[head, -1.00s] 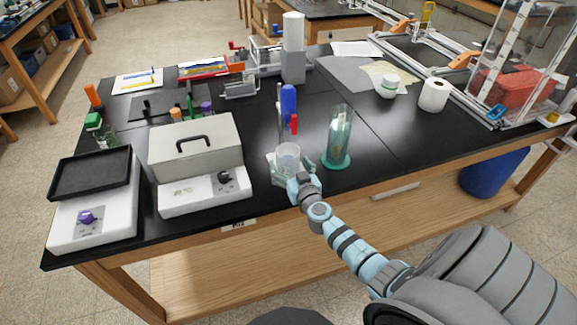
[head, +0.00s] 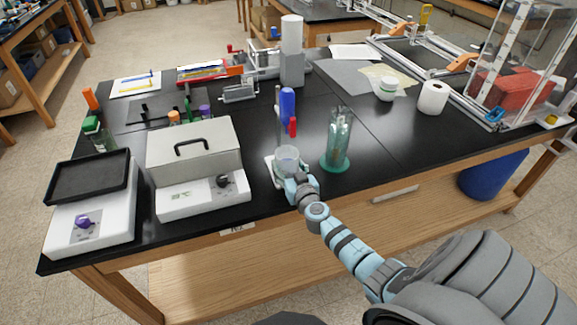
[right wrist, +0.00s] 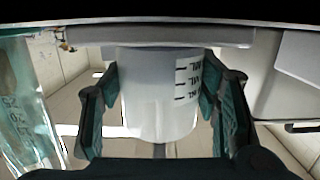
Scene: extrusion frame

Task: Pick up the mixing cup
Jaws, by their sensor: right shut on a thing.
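The mixing cup (head: 287,157) is a translucent whitish cup near the front edge of the black table, in the middle of the head view. My right gripper (head: 288,172) is at the cup, with its fingers around the cup's sides. In the right wrist view the cup (right wrist: 160,95) shows dark graduation marks and stands between the two fingers of the gripper (right wrist: 160,110), which is shut on it. Whether the cup's base is clear of the table is hard to tell. My left gripper is not in view.
A green-tinted clear cylinder (head: 338,142) on a round base stands close right of the cup. A grey-lidded box unit (head: 195,150) stands to the left, with a black-topped white device (head: 90,215) beyond it. A blue bottle (head: 287,104) and a red item (head: 293,126) stand behind.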

